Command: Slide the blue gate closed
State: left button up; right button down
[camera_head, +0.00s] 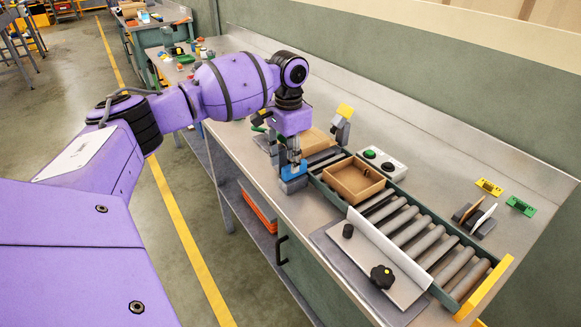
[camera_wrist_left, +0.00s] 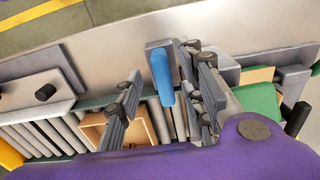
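The blue gate (camera_head: 294,171) shows as a short blue piece on a grey block at the near side of the roller conveyor. In the left wrist view its blue bar (camera_wrist_left: 161,76) sticks out from the grey block. My left gripper (camera_head: 290,156) is right over it, fingers pointing down. In the left wrist view the gripper (camera_wrist_left: 160,88) is open, with one finger on each side of the blue bar. A gap shows on the left-finger side; the right finger is close, and I cannot tell if it touches. My right gripper is not in view.
An open cardboard box (camera_head: 355,180) sits on the rollers (camera_head: 420,232) beside the gate. Another brown box (camera_head: 316,140) is behind the gripper. A button panel (camera_head: 383,164) stands at the back. A plate with black knobs (camera_head: 382,277) lies in front; a yellow end stop (camera_head: 485,288) closes the right end.

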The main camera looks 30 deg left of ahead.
pick_arm(q)
notch_tip(320, 180, down, 3)
jog(key=shift+w+r, duration=0.1)
jog(key=shift+r, duration=0.05)
jog(key=shift+w+f, duration=0.1)
jog(key=shift+f, duration=0.45)
grip_shut()
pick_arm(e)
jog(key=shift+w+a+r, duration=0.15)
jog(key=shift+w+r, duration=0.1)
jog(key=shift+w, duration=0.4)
